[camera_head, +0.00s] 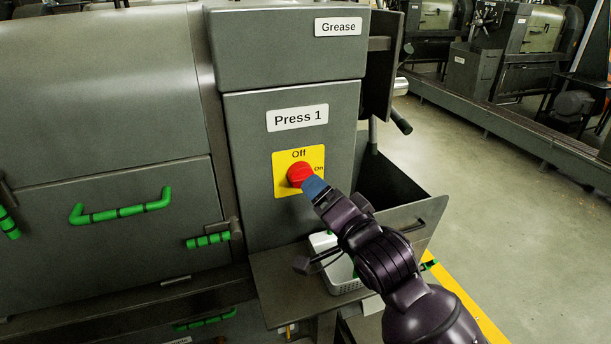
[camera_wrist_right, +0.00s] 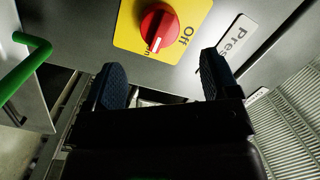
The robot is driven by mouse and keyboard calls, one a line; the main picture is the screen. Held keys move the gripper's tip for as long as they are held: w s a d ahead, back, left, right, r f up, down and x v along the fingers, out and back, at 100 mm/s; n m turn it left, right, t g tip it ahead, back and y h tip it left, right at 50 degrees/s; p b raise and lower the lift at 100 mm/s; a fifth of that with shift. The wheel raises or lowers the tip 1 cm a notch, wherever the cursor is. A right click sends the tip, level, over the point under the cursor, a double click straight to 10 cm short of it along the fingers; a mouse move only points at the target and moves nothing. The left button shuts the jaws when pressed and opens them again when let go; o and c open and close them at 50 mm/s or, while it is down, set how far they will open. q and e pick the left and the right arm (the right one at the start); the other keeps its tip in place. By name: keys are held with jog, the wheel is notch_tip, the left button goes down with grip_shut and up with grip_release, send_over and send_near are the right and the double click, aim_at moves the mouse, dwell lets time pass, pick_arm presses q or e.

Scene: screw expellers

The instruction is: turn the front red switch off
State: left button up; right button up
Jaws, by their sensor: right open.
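The red switch (camera_head: 298,174) is a round knob on a yellow plate (camera_head: 313,156) marked Off at the top and On at the right. The plate is on the grey panel labelled Press 1. In the right wrist view the red switch (camera_wrist_right: 160,25) shows a white pointer mark turned towards the partly hidden On label. My right gripper (camera_head: 315,187) is just below and right of the knob in the head view. In the wrist view the right gripper (camera_wrist_right: 161,78) has its blue fingers apart with nothing between them; the knob appears beyond their tips. My left gripper is not in view.
Green handles (camera_head: 120,212) stick out from the machine's left side. A white basket (camera_head: 343,278) stands on a metal ledge (camera_head: 268,283) under the panel. An open dark bin (camera_head: 410,215) is right of the panel. Open floor (camera_head: 505,190) lies further right.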

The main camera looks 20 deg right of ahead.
aim_at(306, 176)
jog(key=w, duration=0.4)
jog(key=w+a, duration=0.1)
jog(key=w, duration=0.2)
jog(key=shift+w+a+p, duration=0.1)
jog(key=shift+p, duration=0.3)
jog(key=c, duration=0.9)
